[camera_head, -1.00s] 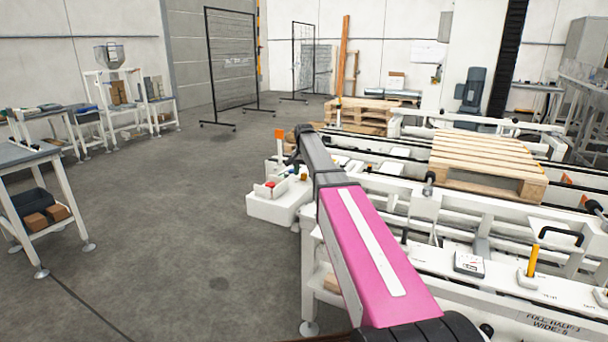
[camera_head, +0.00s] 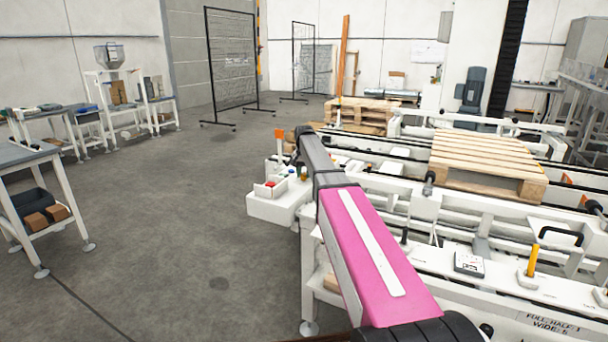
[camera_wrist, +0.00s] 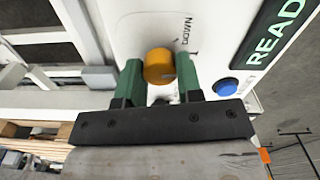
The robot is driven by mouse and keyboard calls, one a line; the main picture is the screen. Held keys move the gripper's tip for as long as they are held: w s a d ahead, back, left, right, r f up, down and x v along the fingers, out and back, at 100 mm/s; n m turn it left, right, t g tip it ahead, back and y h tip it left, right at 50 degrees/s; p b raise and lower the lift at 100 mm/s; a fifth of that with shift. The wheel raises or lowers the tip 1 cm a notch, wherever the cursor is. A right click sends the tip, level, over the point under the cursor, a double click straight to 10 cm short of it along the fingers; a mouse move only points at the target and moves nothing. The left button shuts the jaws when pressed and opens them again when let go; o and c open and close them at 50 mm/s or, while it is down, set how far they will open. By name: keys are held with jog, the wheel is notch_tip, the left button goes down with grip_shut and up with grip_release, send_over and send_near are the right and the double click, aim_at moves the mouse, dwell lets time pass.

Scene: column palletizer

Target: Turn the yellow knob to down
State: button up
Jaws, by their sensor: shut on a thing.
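The yellow knob (camera_wrist: 158,66) sits on a white panel (camera_wrist: 128,20) in the wrist view. My gripper (camera_wrist: 158,76) has its two green fingers on either side of the knob, closed on it. A dark mark shows on the knob's lower right edge. Lettering that looks like "DOWN" is printed on the panel just above the knob, upside down in this view. In the head view my arm reaches out to a white control box (camera_head: 266,209); the gripper and the yellow knob cannot be made out clearly there.
A blue button (camera_wrist: 225,87) and a green "READY" display (camera_wrist: 272,40) are right of the knob. A red button (camera_head: 270,184) sits on the control box. The conveyor with a wooden pallet (camera_head: 487,160) stands to the right. Open floor lies to the left.

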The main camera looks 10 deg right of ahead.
aim_at(304, 174)
jog(key=n, duration=0.3)
jog(key=shift+n, duration=0.4)
jog(key=n, duration=0.4)
dwell(0.5)
jog(key=o, duration=0.9)
jog(key=shift+o, duration=0.2)
jog(key=shift+r, duration=0.1)
notch_tip(304, 174, up, 11)
jog(key=shift+f, duration=0.2)
